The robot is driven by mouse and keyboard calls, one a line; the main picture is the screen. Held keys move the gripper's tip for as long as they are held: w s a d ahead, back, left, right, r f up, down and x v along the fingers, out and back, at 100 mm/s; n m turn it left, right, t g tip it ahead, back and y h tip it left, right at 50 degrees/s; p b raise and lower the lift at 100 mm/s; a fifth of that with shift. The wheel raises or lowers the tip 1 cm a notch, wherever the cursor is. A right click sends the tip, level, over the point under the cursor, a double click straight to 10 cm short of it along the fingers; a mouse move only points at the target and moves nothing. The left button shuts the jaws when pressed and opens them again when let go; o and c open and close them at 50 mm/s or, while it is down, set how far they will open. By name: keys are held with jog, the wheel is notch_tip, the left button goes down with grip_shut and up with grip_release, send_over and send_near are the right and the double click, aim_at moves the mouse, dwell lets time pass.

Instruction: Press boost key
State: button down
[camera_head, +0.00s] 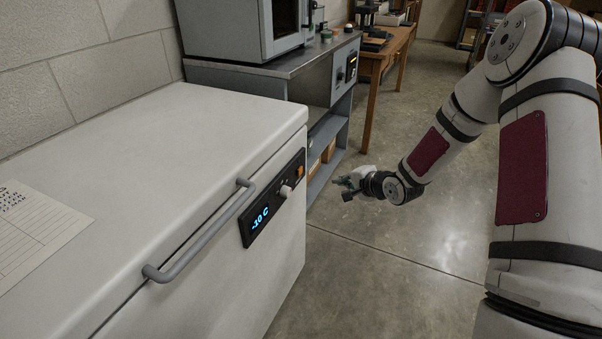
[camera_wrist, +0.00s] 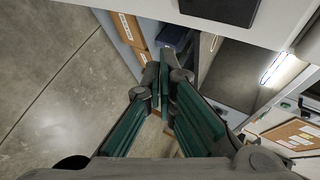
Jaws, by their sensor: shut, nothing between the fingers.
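A white chest freezer (camera_head: 230,130) has a dark control panel (camera_head: 273,205) on its front. The panel carries a lit display reading -10 C (camera_head: 260,219), a pale knob (camera_head: 286,191) and a small orange key (camera_head: 299,171) at its far end. I cannot read a label on the key. My gripper (camera_head: 340,185) is shut and empty, in the air to the right of the panel and apart from it. In the wrist view its fingers (camera_wrist: 164,62) meet at the tips. A dark piece at that view's top edge may be the panel; the orange key does not show there.
A long grey handle (camera_head: 200,235) sticks out from the freezer front beside the panel. A grey metal bench (camera_head: 285,70) with shelves stands beyond the freezer, with a wooden table (camera_head: 390,50) behind. The concrete floor (camera_head: 380,270) in front is clear.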

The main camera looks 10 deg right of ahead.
aim_at(300, 171)
jog(key=w+a+b, duration=0.3)
jog(key=w+a, duration=0.2)
jog(key=a, duration=0.2)
dwell(0.4)
jog(key=shift+w+a, duration=0.15)
dwell(1.2)
jog(key=shift+w+a, duration=0.15)
jog(key=shift+a, duration=0.1)
jog(key=shift+w+a, duration=0.3)
jog(key=shift+a, duration=0.1)
dwell(0.9)
jog(key=shift+d, duration=0.1)
jog(key=shift+s+d, duration=0.55)
jog(key=shift+d, duration=0.05)
dwell(0.3)
